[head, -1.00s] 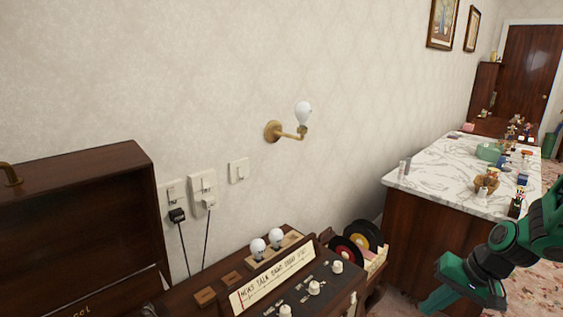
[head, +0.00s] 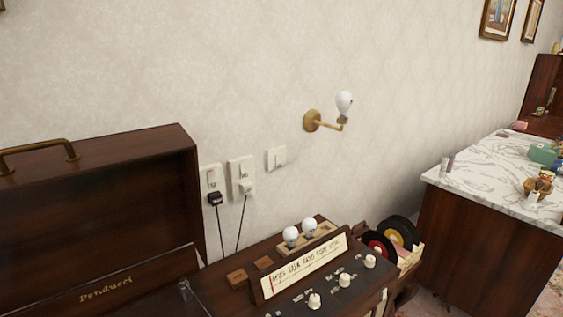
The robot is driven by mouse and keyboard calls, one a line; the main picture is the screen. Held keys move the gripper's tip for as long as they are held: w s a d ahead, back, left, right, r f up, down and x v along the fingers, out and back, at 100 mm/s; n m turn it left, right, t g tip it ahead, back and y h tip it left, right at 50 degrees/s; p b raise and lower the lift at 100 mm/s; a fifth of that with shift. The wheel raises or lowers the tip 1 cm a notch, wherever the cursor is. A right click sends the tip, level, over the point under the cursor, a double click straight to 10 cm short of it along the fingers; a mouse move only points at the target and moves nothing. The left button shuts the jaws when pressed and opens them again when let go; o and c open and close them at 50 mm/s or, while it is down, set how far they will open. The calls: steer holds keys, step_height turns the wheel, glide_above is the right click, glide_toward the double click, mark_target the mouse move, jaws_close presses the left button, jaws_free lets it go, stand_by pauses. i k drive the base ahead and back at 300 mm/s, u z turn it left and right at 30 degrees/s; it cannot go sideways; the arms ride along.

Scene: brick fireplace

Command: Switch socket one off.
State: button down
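Two wall sockets are side by side on the wall in the head view. The left socket (head: 212,179) has a black plug (head: 215,198) in it, with a cord hanging down. The middle socket (head: 241,170) has a white plug (head: 246,188) in it, also with a dark cord. Small labels show above the plugs, but I cannot read surely which is socket one, nor tell the switch positions. A separate wall switch plate (head: 276,158) is to their right, with no plug. My gripper is out of view.
An open dark wooden case (head: 100,205) stands left of the sockets. Below them a radio-like panel with white knobs (head: 303,279) and two bulbs (head: 300,231) sits on a wooden surface. A wall lamp (head: 312,121) sticks out at upper right. A marble-topped counter (head: 480,165) stands right.

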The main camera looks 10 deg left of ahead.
mark_target(211, 175)
steer(key=k, duration=0.65)
steer(key=u, duration=0.2)
steer(key=i, duration=0.75)
steer(key=u, duration=0.7)
steer(key=i, duration=0.5)
steer(key=u, duration=0.2)
